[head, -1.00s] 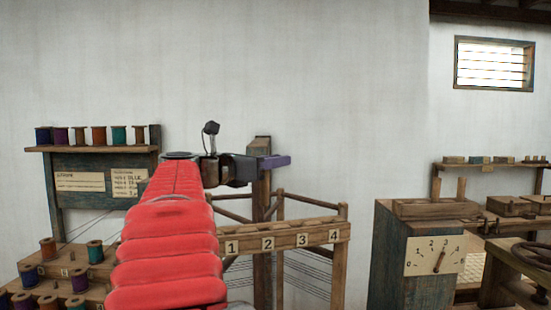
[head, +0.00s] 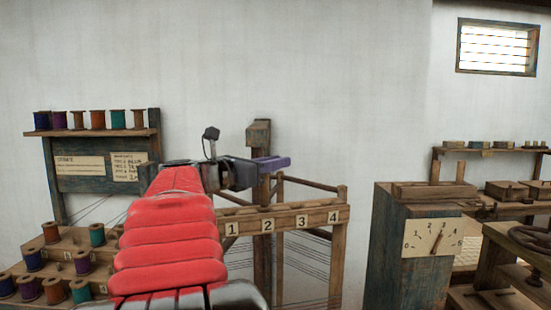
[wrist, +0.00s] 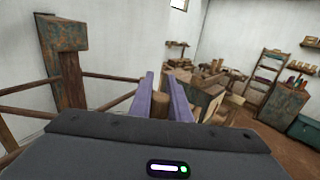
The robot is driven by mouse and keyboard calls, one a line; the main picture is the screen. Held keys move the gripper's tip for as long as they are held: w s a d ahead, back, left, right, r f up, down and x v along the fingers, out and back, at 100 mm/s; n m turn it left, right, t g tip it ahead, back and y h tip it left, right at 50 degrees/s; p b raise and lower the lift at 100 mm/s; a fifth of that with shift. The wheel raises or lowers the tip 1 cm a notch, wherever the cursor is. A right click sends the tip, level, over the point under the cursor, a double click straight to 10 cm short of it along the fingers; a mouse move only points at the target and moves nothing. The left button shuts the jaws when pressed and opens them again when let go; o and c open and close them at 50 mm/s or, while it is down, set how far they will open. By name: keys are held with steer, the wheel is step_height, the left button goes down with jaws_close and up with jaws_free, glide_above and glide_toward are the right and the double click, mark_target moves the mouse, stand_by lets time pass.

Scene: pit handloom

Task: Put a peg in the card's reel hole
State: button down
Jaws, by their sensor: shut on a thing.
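My gripper (head: 272,163) has purple fingers and stands in front of a wooden post, above the numbered rail. In the wrist view my gripper (wrist: 161,98) is shut on a wooden peg (wrist: 160,105), which shows as a brown block between the fingers. The peg is not visible in the head view. The wooden rail (head: 325,204) carries the labels 1, 2, 3 and 4; its holes are hard to make out.
Reels of coloured thread (head: 97,235) stand on a stepped rack at lower left, with more on a shelf (head: 95,133) above it. A cabinet with a dial (head: 433,238) stands at right, a wooden rack on top. A post (head: 259,135) rises behind my gripper.

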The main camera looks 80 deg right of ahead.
steer(key=shift+f, duration=2)
steer(key=c, duration=1.6)
jaws_free()
steer(key=shift+o, duration=0.4)
steer(key=o, duration=0.3)
steer(key=shift+o, duration=0.2)
